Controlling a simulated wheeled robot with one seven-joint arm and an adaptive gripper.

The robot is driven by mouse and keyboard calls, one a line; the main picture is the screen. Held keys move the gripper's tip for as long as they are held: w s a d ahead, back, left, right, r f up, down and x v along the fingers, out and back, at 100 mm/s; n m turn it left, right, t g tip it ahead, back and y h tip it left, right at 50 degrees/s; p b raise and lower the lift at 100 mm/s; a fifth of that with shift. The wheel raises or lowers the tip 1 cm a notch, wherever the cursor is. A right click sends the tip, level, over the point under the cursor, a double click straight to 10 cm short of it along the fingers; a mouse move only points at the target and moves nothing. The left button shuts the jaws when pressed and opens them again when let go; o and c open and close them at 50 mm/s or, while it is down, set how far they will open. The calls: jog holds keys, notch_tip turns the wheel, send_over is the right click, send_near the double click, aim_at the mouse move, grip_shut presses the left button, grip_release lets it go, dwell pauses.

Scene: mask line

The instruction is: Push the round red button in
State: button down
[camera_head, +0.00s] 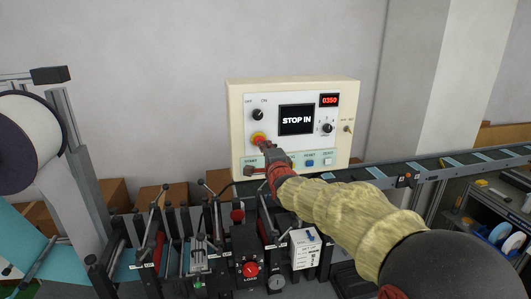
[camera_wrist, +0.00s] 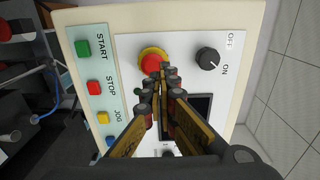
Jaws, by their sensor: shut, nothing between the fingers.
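The round red button (camera_head: 258,138) sits in a yellow ring on the left side of the cream control panel (camera_head: 233,120). It also shows in the wrist view (camera_wrist: 151,61), just beyond my fingertips. My gripper (camera_head: 265,147) is shut and empty, with its tips at the lower right edge of the button in the head view. In the wrist view my gripper (camera_wrist: 165,73) overlaps the button's edge. I cannot tell whether the tips touch it. The panel's screen (camera_head: 296,119) reads "STOP IN".
A black OFF/ON knob (camera_head: 257,115) is above the button. A row of small buttons, including a blue one (camera_head: 309,163), runs along the panel's bottom. Machine clamps and levers (camera_head: 200,240) stand below, and a conveyor (camera_head: 440,165) runs to the right.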

jog(key=b+v, duration=0.2)
jog(key=v, duration=0.7)
jog(key=shift+s+f, duration=0.2)
